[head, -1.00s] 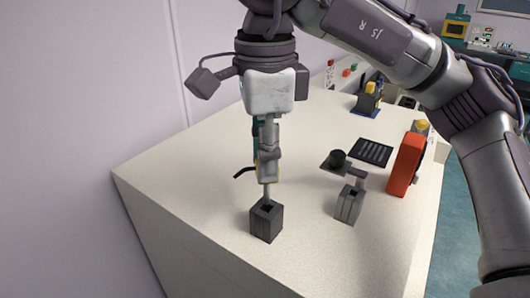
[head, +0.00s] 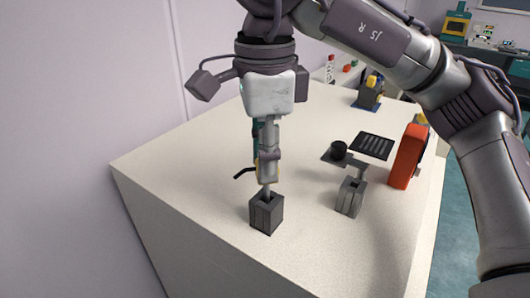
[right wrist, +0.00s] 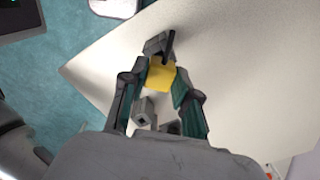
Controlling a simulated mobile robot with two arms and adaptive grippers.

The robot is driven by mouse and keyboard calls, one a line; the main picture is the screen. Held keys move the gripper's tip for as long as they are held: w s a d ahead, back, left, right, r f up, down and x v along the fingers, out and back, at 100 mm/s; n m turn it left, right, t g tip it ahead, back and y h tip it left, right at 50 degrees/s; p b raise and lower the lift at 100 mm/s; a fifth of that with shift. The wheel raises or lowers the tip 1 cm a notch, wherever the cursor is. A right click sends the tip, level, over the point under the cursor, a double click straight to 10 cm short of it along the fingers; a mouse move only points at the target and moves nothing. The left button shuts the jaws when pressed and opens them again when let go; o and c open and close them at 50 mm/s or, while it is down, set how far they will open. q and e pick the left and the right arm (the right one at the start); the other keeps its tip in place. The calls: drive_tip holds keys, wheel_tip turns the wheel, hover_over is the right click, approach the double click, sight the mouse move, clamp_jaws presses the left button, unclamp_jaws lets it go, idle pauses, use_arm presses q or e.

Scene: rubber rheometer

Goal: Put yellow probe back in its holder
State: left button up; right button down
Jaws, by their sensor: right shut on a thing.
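The yellow probe (right wrist: 160,75) is between the fingers of my right gripper (right wrist: 158,92) in the right wrist view, with a black piece sticking out beside it. In the head view my right gripper (head: 267,172) points straight down, and the probe is mostly hidden behind its fingers. A thin grey tip below the fingers reaches the top opening of a dark grey block holder (head: 266,216). I cannot tell how far the tip is inside it. A second, lighter grey block (head: 350,198) stands to the right. My left gripper is not in view.
A black round piece (head: 339,150), a dark slotted plate (head: 372,146) and an upright orange device (head: 408,156) stand to the right on the white table (head: 200,190). A dark stand with yellow parts (head: 369,92) is farther back. The table's left part is clear.

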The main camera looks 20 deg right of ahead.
drive_tip(key=shift+f+b, duration=1.55)
drive_tip(key=shift+f, duration=0.5)
drive_tip(key=c, duration=0.8)
unclamp_jaws()
drive_tip(key=shift+r, duration=0.15)
wheel_tip(320, 180, up, 5)
drive_tip(key=p, duration=0.5)
drive_tip(key=shift+r, duration=0.1)
